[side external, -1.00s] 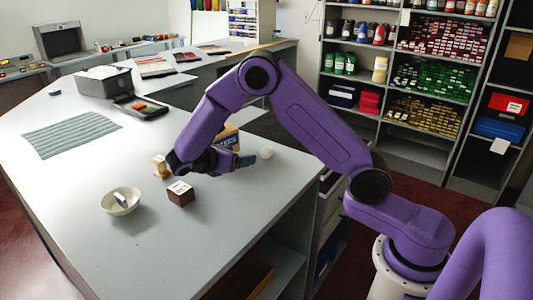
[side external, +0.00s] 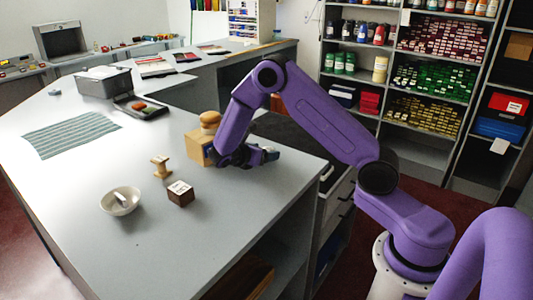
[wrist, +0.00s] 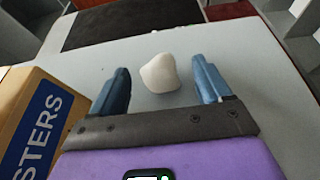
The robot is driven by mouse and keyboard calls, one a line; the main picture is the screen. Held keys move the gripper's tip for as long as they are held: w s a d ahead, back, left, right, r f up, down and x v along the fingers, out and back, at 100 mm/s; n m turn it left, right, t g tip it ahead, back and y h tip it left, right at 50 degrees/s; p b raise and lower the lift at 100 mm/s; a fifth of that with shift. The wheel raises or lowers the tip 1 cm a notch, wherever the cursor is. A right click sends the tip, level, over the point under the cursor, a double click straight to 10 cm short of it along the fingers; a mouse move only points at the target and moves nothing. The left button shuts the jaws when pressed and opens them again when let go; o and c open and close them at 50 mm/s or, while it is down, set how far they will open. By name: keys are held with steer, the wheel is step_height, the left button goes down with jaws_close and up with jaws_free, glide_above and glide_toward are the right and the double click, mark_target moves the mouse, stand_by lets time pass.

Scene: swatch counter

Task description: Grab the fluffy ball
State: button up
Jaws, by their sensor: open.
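A small white rounded lump (wrist: 160,73) lies on the grey counter in the wrist view. It looks fairly smooth there, and I cannot make out fluff. My gripper (wrist: 163,84) has its two blue fingers spread, with the white lump between and slightly beyond the fingertips; I cannot tell whether either finger touches it. In the side view my gripper (side external: 270,153) is low over the counter near its right edge, and the white lump is hidden there behind the fingers.
A cardboard box marked "STERS" (wrist: 36,118) stands close left of my gripper in the wrist view. A wooden spool (side external: 161,168), a dark labelled block (side external: 181,193) and a white bowl (side external: 121,212) stand apart on the counter (side external: 190,255). The counter edge is near.

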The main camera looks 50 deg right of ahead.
steer(key=shift+x, duration=1.6)
steer(key=shift+w, duration=0.15)
steer(key=c, duration=1)
steer(key=shift+r, duration=0.15)
